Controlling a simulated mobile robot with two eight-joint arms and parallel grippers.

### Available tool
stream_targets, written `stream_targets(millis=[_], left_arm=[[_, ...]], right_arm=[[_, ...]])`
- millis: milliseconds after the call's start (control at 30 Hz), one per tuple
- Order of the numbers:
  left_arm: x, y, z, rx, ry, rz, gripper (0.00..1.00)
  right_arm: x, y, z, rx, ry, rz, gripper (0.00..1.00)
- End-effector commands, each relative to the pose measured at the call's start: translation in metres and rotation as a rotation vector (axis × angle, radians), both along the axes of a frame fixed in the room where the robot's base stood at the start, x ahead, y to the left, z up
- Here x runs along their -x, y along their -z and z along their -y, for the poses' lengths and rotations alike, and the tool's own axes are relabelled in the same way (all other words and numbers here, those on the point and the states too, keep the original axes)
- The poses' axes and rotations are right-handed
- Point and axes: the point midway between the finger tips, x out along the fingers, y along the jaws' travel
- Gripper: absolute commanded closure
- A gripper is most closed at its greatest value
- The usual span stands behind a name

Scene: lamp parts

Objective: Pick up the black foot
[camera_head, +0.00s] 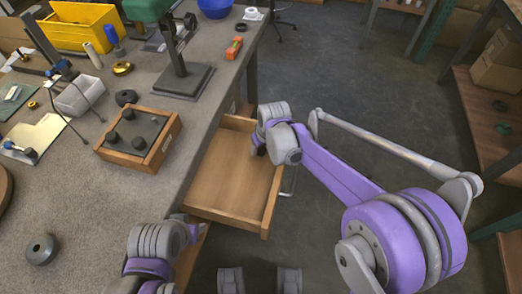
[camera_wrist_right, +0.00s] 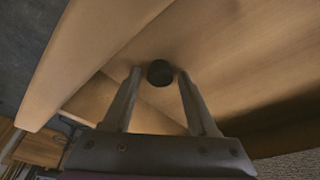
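A small round black foot (camera_wrist_right: 159,72) shows in the right wrist view on the wooden surface of the open drawer (camera_head: 222,180). My right gripper (camera_wrist_right: 159,74) is open, with one finger on each side of the foot and a visible gap at both sides. Whether the fingertips are level with the foot or above it I cannot tell. In the head view my right wrist hangs over the drawer's far right part and hides the foot; the dark fingers (camera_head: 257,146) barely show.
On the grey worktop (camera_head: 75,200) stands a wooden box (camera_head: 160,152) with several dark round knobs on its dark top. A green press with a dark base (camera_head: 183,82), a yellow bin (camera_head: 82,25) and a white basket (camera_head: 80,95) stand behind. The drawer's walls surround the right gripper.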

Motion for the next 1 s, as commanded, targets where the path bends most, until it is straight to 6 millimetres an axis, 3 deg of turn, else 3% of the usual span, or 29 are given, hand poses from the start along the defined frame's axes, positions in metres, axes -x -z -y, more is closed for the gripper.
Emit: stream_targets(millis=[33, 300, 667, 1000], left_arm=[[0.000, 0.000, 0.000, 0.000, 0.000, 0.000, 0.50], [0.000, 0.000, 0.000, 0.000, 0.000, 0.000, 0.50], [0.000, -0.002, 0.000, 0.000, 0.000, 0.001, 0.50], [0.000, -0.018, 0.000, 0.000, 0.000, 0.006, 0.50]], right_arm=[[0.000, 0.000, 0.000, 0.000, 0.000, 0.000, 0.52], [0.000, 0.000, 0.000, 0.000, 0.000, 0.000, 1.00], [0.000, -0.006, 0.000, 0.000, 0.000, 0.000, 1.00], [0.000, -0.070, 0.000, 0.000, 0.000, 0.000, 1.00]])
